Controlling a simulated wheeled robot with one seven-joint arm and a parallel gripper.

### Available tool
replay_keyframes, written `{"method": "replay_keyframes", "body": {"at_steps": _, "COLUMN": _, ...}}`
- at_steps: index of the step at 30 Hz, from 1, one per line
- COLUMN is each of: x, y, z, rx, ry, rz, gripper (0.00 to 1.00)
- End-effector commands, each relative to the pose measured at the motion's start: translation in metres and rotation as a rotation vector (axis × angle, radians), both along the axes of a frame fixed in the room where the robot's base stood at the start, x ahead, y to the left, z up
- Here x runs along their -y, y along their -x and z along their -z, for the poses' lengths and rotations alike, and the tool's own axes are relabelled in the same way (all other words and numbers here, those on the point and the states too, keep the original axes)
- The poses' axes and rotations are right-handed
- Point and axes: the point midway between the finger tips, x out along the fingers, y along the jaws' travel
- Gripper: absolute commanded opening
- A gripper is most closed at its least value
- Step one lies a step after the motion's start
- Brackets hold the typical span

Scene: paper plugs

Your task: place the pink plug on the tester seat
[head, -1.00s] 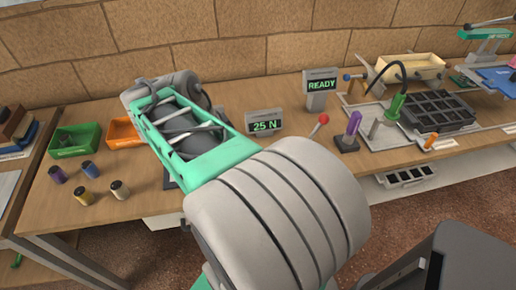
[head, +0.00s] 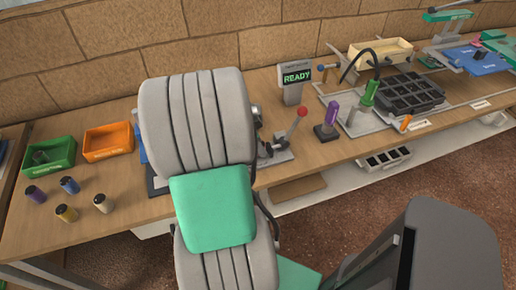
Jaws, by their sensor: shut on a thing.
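I see no pink plug among the loose plugs on the bench. The tester appears to be the device with a red-knobbed lever (head: 298,122), just right of my arm. Its metal base (head: 277,153) shows in part. I cannot make out the seat, which may be behind my arm.
A purple plug (head: 35,194), blue plug (head: 69,185), yellow plug (head: 66,213) and cream plug (head: 103,203) stand at left. Behind them are a green bin (head: 62,165) and orange bin (head: 110,155). A READY display (head: 296,77) stands behind the lever.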

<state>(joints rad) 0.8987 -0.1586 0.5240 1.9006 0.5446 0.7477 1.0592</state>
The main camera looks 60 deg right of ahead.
Motion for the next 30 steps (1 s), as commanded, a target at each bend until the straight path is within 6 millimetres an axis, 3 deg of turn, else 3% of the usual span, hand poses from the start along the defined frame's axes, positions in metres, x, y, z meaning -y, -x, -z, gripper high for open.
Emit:
{"method": "replay_keyframes", "body": {"at_steps": 4, "x": -0.001, "y": 0.000, "z": 0.019, "rx": -0.002, "ry": -0.003, "rz": -0.001, "gripper": 0.00}}
{"method": "replay_keyframes", "body": {"at_steps": 14, "x": -0.001, "y": 0.000, "z": 0.025, "rx": -0.002, "ry": -0.002, "rz": 0.000, "gripper": 0.00}}
{"method": "replay_keyframes", "body": {"at_steps": 15, "x": -0.001, "y": 0.000, "z": 0.023, "rx": -0.001, "ry": -0.001, "rz": -0.001, "gripper": 0.37}}
{"method": "replay_keyframes", "body": {"at_steps": 22, "x": -0.001, "y": 0.000, "z": 0.022, "rx": -0.002, "ry": -0.002, "rz": 0.000, "gripper": 0.56}}
{"method": "replay_keyframes", "body": {"at_steps": 30, "x": -0.001, "y": 0.000, "z": 0.019, "rx": -0.001, "ry": -0.001, "rz": -0.001, "gripper": 0.56}}
